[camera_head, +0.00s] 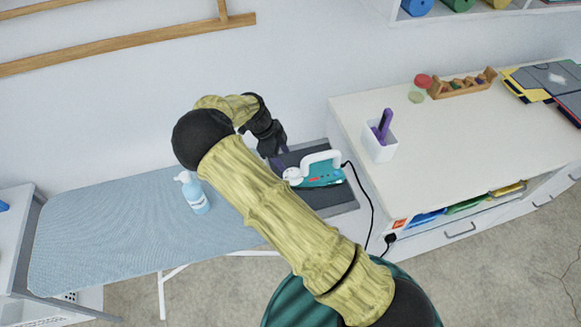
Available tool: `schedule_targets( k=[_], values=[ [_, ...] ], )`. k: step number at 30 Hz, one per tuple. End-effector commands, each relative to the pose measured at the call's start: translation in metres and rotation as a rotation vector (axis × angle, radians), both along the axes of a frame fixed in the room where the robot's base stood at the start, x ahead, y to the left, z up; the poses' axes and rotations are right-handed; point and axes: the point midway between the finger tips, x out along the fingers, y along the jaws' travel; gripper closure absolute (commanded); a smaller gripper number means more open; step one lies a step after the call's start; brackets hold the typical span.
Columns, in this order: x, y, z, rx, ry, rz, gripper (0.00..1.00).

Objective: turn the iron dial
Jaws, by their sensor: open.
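A teal iron (326,174) with a white handle rests on a dark grey pad (335,201) at the right end of the ironing board. A small white round part, possibly the dial (292,174), shows at the iron's left end, though its markings are too small to read. My gripper (279,162) is just left of and behind this white part, pointing down. It is open, and the fingertips are small and partly hidden by my arm. I cannot tell whether they touch the iron.
A blue spray bottle (194,193) stands on the blue ironing board (120,226). A white cabinet (455,130) stands close on the right, with a white cup (379,142) holding a purple item. The iron's black cord (369,205) hangs between board and cabinet.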

Motion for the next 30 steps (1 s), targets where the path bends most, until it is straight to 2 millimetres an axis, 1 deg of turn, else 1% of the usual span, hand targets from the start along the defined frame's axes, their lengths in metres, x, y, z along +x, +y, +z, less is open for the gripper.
schedule_targets(
  k=[6, 12, 17, 24, 26, 30],
  values=[
    [-0.003, -0.014, -0.035, -0.003, 0.003, 0.002, 0.48],
    [-0.005, -0.024, -0.062, -0.001, 0.001, 0.004, 0.48],
    [-0.005, -0.027, -0.072, 0.001, 0.0, 0.005, 0.48],
    [-0.005, -0.028, -0.073, 0.001, 0.0, 0.004, 0.48],
    [-0.005, -0.028, -0.073, 0.001, 0.0, 0.004, 0.58],
    [-0.005, -0.027, -0.073, 0.001, 0.0, 0.004, 0.85]
  ],
)
